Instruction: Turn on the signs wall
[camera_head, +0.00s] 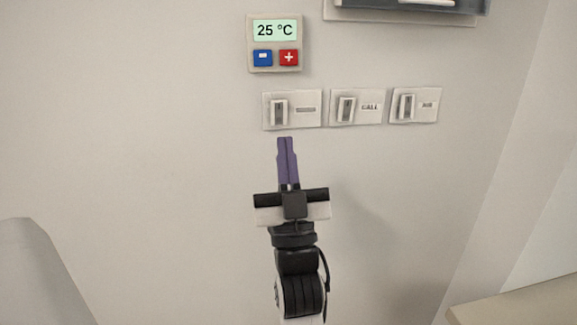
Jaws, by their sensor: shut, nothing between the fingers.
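Three white switch plates sit in a row on the wall, each with a grey rocker and a label. The left switch (279,111) has a label too blurred to read. The middle switch (346,109) is labelled "CALL". The right switch (406,106) has a small unreadable label. I cannot tell which one is the signs wall switch, nor the on or off state of any. My gripper (287,139) has purple fingers, shut with nothing between them. Its tips point up and appear just below the left switch; I cannot tell how far they are from the wall.
A thermostat (275,43) showing 25 °C, with a blue minus and a red plus button, is above the left switch. A grey box (470,5) is mounted at the top right. A beige surface (525,305) is at the lower right. The wall left of the switches is bare.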

